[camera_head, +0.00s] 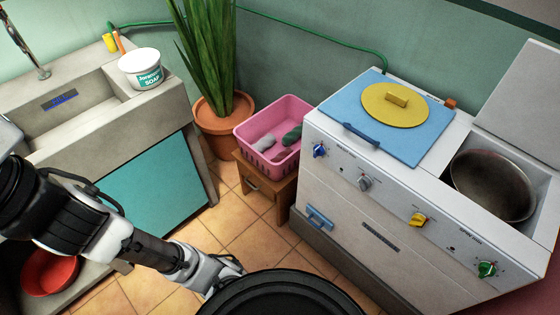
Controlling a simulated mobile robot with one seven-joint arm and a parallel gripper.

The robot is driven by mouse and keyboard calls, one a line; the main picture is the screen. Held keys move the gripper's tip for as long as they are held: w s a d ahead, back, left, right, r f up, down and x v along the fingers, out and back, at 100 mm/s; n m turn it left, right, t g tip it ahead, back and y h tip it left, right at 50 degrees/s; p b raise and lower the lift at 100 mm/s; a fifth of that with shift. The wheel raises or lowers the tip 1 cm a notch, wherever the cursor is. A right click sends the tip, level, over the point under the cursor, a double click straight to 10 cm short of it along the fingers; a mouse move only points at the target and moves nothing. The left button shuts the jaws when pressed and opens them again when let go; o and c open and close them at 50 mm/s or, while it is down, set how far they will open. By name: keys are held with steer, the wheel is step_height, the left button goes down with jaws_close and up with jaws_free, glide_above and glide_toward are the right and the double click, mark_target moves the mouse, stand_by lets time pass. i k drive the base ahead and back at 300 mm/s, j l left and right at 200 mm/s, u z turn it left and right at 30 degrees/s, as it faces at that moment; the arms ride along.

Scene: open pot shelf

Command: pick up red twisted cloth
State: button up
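I see no red twisted cloth for certain in the head view. A pink basket (241,137) holds a pale grey cloth-like roll (263,143) and a dark green one (292,137); no red one shows in it, though its near wall hides part of the inside. My gripper (226,272) is low over the floor at the bottom centre, in front of and below the basket and well apart from it. Its fingers are small and partly hidden by a black round shape, so I cannot tell whether it is open or shut.
The basket stands on a small wooden stand (262,190), between a potted plant (217,115) and a white stove (350,215). The stove bears a blue board (350,108), a yellow lid (380,112) and a pot (494,185). A sink unit (70,140) stands left, with a red bowl (50,272) low down.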

mark_target(280, 156)
steer(key=i+j+z, duration=0.1)
steer(key=z, duration=0.9)
steer(key=j+z, duration=0.75)
steer(key=j, duration=0.2)
steer(key=i+j+z, duration=0.1)
steer(key=j, duration=0.5)
steer(key=j+z, duration=0.1)
steer(key=j, duration=0.5)
steer(key=i+j, duration=0.3)
steer(key=j, duration=0.25)
